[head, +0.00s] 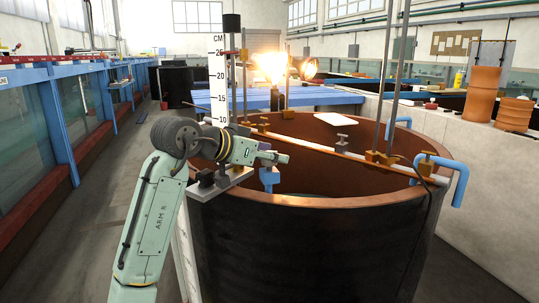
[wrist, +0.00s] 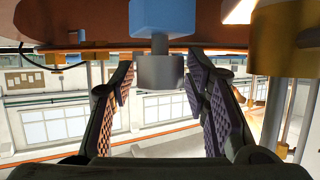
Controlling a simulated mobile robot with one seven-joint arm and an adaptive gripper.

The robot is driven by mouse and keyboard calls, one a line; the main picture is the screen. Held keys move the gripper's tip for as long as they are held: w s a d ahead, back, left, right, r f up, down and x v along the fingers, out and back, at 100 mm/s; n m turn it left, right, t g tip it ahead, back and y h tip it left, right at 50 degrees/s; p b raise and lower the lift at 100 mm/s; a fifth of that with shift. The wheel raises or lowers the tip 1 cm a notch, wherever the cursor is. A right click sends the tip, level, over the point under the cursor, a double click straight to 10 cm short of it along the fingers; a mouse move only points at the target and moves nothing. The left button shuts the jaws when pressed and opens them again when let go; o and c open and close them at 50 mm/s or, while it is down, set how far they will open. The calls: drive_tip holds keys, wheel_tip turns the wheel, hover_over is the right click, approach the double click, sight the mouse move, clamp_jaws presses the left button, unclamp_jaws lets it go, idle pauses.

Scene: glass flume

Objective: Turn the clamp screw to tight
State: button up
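A blue clamp (head: 269,178) sits at the near rim of the big round tank. In the wrist view, its blue block (wrist: 164,14) is at the top, with a short grey stem below it. A grey cylindrical screw knob (wrist: 159,73) is on the stem's end. My gripper (head: 283,158) is just above the clamp in the head view. In the wrist view, my gripper (wrist: 160,68) is open. Its ridged pads show on either side of the knob, with gaps to both. Depth between fingertips and knob is hard to judge. In the head view, the arm partly hides the knob.
The dark round tank (head: 300,245) has an orange rim. A white rail with brass clamps and upright rods crosses it. A measuring staff (head: 217,75) and lit lamps (head: 272,65) stand behind my wrist. A blue hooked pipe (head: 435,165) is at the right. Brass fittings (wrist: 278,40) flank the knob.

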drive_tip(key=c, duration=0.9)
drive_tip(key=shift+o, duration=0.2)
drive_tip(key=shift+n+t, duration=0.3)
